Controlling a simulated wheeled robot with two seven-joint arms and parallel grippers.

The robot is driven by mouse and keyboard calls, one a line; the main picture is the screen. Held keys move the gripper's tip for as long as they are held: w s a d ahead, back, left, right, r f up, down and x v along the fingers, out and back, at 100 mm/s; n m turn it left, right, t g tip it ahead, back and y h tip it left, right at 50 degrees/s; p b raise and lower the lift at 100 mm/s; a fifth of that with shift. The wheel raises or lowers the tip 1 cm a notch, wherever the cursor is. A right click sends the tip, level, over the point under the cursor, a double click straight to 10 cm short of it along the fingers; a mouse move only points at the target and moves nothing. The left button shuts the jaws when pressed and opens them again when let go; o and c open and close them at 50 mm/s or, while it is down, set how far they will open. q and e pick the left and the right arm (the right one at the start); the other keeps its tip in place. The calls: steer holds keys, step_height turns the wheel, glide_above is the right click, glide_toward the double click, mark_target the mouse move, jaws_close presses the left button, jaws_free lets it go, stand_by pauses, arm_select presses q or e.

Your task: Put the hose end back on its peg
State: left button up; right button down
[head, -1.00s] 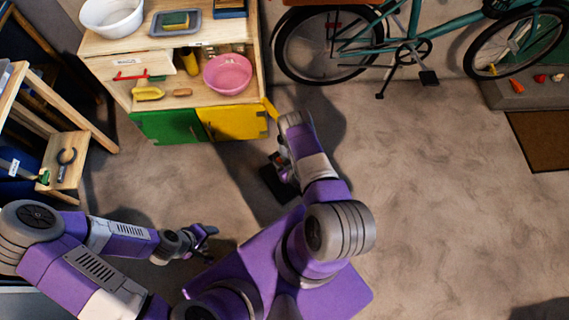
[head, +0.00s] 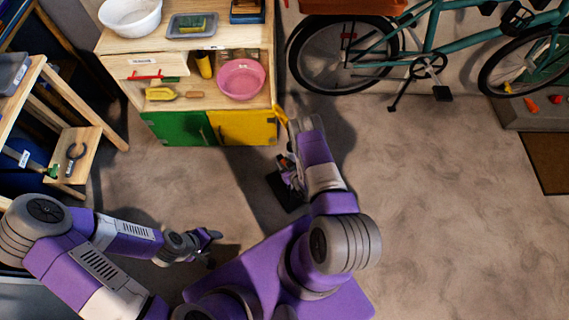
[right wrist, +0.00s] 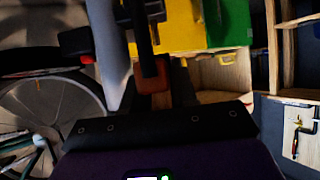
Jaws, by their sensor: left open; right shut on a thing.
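My right gripper (head: 288,168) is low over the floor, just in front of the yellow cabinet door, its fingers mostly hidden by my wrist. In the right wrist view, a dark finger (right wrist: 147,55) stands at the middle with a small brown-orange piece (right wrist: 152,98) at its base. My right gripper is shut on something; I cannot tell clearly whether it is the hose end. A grey tube-like shape (right wrist: 108,50) and a dark piece with a red end (right wrist: 77,42) lie beside the finger. I cannot make out the peg. My left gripper (head: 208,246) is open and empty above the floor.
A wooden cabinet with green (head: 172,128) and yellow (head: 240,127) doors stands ahead, a pink basin (head: 241,79) on its shelf. A teal bicycle (head: 430,50) stands at the back right. A wooden stand (head: 90,145) is at left. Floor (head: 440,220) at right is clear.

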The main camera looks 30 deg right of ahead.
steer(key=shift+f+b, duration=0.45)
steer(key=shift+f, duration=0.1)
steer(key=shift+f+b, duration=1)
steer(key=shift+f, duration=0.1)
steer(key=shift+f, duration=0.15)
steer(key=c, duration=0.8)
jaws_free()
steer(key=shift+s, duration=0.1)
